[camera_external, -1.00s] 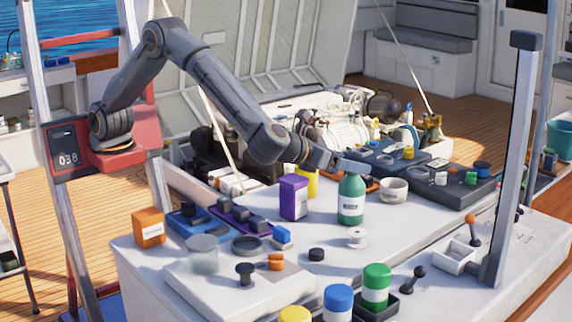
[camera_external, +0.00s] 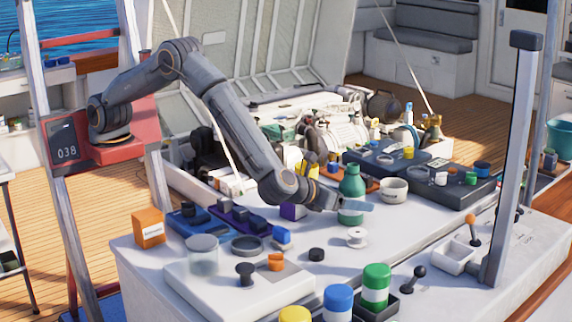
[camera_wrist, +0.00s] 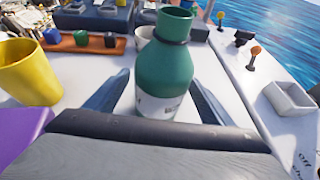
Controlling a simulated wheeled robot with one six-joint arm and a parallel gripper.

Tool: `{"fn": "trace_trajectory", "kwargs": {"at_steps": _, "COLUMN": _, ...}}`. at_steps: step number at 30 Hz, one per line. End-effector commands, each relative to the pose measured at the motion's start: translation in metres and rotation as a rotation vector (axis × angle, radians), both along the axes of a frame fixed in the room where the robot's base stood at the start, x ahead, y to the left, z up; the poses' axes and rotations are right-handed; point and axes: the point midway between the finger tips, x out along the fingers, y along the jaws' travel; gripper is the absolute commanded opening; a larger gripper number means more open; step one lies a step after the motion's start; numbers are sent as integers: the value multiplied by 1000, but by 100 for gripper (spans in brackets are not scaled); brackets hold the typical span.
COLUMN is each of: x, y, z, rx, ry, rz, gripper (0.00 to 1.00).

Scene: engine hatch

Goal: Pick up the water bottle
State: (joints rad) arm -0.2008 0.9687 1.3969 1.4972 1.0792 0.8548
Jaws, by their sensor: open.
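The water bottle (camera_external: 351,187) is green with a pale label and stands upright on the white counter. In the wrist view the bottle (camera_wrist: 163,75) stands straight ahead, with its neck and a dark ring near the top of the picture. My gripper (camera_external: 357,206) is at the bottle's lower half in the external view. In the wrist view its two dark fingers (camera_wrist: 155,97) are spread, one on each side of the bottle, with white counter showing beside it. The jaws are open. I cannot tell whether either finger touches the bottle.
A yellow cup (camera_wrist: 30,72) and a purple box (camera_wrist: 20,128) stand to the left in the wrist view. A white cup (camera_external: 393,190) is close behind the bottle, to its right. A white spool (camera_external: 356,237) lies in front. A tall grey post (camera_external: 512,160) rises at the right.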

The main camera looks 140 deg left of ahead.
Motion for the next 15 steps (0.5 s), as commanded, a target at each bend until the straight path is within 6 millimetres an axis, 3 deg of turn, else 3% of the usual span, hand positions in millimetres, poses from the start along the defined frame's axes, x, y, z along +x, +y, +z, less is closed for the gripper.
{"fn": "trace_trajectory", "kwargs": {"at_steps": 8, "x": 1, "y": 2, "z": -1, "rx": 0, "ry": 0, "rz": -1, "gripper": 76}}
{"fn": "trace_trajectory", "kwargs": {"at_steps": 15, "x": 1, "y": 2, "z": -1, "rx": 0, "ry": 0, "rz": -1, "gripper": 35}}
